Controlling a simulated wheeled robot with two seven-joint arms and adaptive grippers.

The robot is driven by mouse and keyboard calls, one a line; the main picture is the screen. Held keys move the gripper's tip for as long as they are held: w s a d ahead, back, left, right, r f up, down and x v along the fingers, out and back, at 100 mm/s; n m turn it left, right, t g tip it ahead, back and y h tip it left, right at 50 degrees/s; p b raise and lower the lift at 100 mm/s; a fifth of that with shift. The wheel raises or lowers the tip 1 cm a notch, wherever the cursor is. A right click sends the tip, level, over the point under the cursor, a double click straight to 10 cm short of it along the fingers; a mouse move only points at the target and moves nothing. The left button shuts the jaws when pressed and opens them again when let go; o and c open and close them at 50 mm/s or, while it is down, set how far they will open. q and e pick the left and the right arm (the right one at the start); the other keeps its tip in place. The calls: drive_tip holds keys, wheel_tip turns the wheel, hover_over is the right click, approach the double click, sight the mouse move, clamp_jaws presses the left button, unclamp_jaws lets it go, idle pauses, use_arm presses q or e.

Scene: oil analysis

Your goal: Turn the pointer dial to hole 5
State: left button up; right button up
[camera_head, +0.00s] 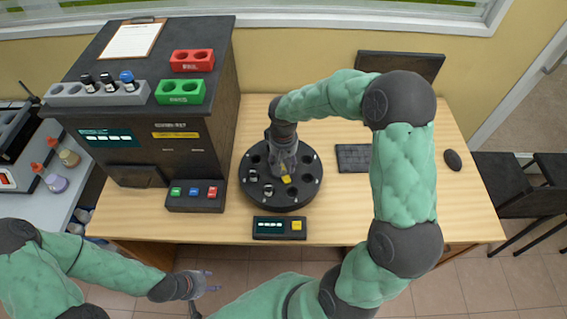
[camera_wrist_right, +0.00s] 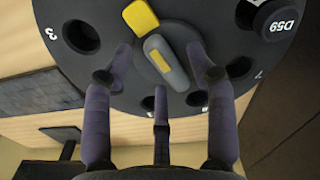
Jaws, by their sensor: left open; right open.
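The black round dial (camera_head: 308,185) stands on the desk with a ring of holes; in the wrist view, its face (camera_wrist_right: 110,18) shows a 3 at left and what looks like a 7 at right. A grey knob (camera_wrist_right: 172,72) with a yellow stripe sits at its middle, beside a yellow tab (camera_wrist_right: 140,16), also visible in the head view (camera_head: 286,179). My right gripper (camera_head: 285,168) is open above the dial; its fingers (camera_wrist_right: 162,75) stand on either side of the knob, with visible gaps. My left gripper (camera_head: 207,283) is open and empty, low in front of the desk.
Vials sit in some dial holes, one marked D59 (camera_wrist_right: 283,17). A small display box (camera_head: 279,228) stands in front of the dial and a button box (camera_head: 195,196) to its left. A black machine (camera_head: 165,150) bears racks. A keyboard (camera_head: 354,157) lies right.

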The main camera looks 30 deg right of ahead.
drive_tip(key=shift+f, duration=0.1)
clamp_jaws()
drive_tip(key=shift+m, duration=0.3)
drive_tip(key=m, duration=0.3)
drive_tip(key=shift+s+a+m+b, duration=0.1)
drive_tip(key=shift+a+m+b, duration=0.1)
drive_tip(key=shift+m+b, duration=0.15)
drive_tip(key=shift+a+m+b, duration=0.15)
drive_tip(key=shift+m+b, duration=0.05)
drive_tip(key=shift+m, duration=0.9)
drive_tip(key=shift+a+m+b, duration=0.1)
drive_tip(key=shift+m+b, duration=0.05)
drive_tip(key=shift+m, duration=0.9)
